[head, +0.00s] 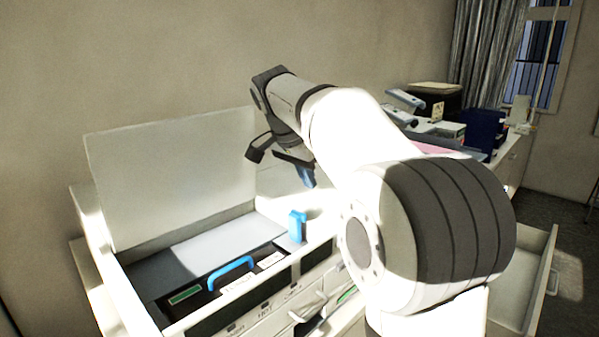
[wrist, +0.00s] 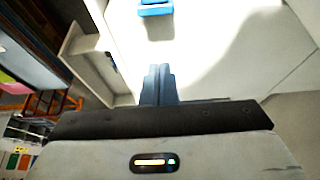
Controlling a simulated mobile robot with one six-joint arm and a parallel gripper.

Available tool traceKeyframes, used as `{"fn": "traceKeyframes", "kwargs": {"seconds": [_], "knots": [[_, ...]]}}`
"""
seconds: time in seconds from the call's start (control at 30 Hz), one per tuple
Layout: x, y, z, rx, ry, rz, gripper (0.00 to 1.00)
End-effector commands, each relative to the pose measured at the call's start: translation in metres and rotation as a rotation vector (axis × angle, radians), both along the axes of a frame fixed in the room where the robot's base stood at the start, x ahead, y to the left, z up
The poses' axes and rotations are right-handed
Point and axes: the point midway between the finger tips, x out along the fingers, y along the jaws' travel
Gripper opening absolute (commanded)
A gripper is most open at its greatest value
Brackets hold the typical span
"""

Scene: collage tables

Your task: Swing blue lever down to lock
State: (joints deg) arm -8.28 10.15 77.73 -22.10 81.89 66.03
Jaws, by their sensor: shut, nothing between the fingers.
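An upright blue piece (head: 297,227), which looks like the lever, stands at the right end of the dark panel in the open white case in the head view. A blue arched handle (head: 232,270) lies to its left on the same panel. My gripper (head: 307,177) is shut and empty, above the upright blue piece and apart from it. In the wrist view the closed fingertips (wrist: 158,70) point at a pale surface. A blue part (wrist: 155,8) shows at the top edge there, beyond the fingertips; I cannot tell which blue part it is.
The raised white lid (head: 170,180) stands behind the case. My arm hides the area right of the panel. An open drawer (head: 540,270) juts out at the right. A side table with dark blue boxes (head: 485,130) stands at the back right.

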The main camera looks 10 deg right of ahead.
Motion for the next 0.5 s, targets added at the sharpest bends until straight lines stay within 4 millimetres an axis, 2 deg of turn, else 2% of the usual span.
{"fn": "traceKeyframes", "kwargs": {"seconds": [0.1,0.27,0.33,0.5], "knots": [[0.005,-0.01,-0.025,0.0,0.005,-0.002,0.0],[0.013,-0.021,-0.054,0.0,0.005,-0.002,0.0],[0.006,-0.008,-0.052,0.001,0.001,0.005,0.0],[-0.005,0.008,-0.055,0.0,0.001,0.004,0.0]]}}
